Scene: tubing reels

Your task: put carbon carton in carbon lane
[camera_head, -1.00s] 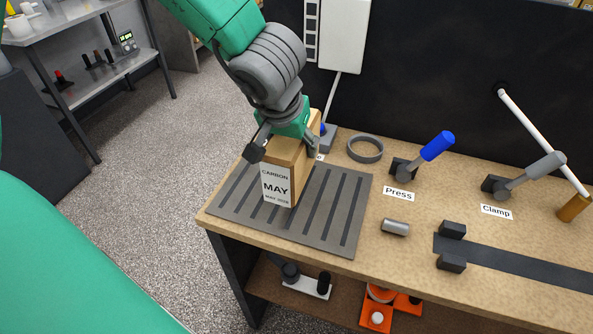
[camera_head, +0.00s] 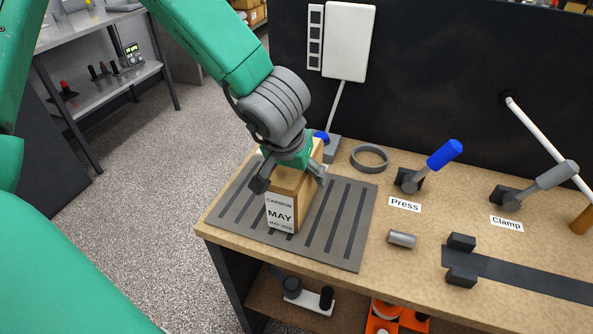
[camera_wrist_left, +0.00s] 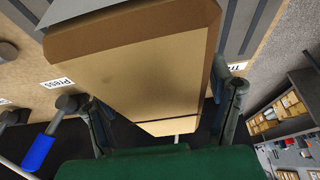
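The carbon carton (camera_head: 281,213) is a tan box with a white label reading CARBON, MAY. It is upright over the grey ribbed mat (camera_head: 345,228) on the bench, and I cannot tell whether its base touches the mat. My left gripper (camera_head: 290,180) reaches down from above with its fingers on both sides of the carton's upper part. In the left wrist view the carton (camera_wrist_left: 135,65) fills the middle between the two fingers (camera_wrist_left: 168,110). No lane label reading carbon can be read. My right gripper is not in view.
A grey ring (camera_head: 369,158) lies behind the mat. A blue-handled press lever (camera_head: 436,160), a grey clamp lever (camera_head: 540,184) and a small metal cylinder (camera_head: 402,239) are to the right. A dark strip with black blocks (camera_head: 461,277) lies at right front.

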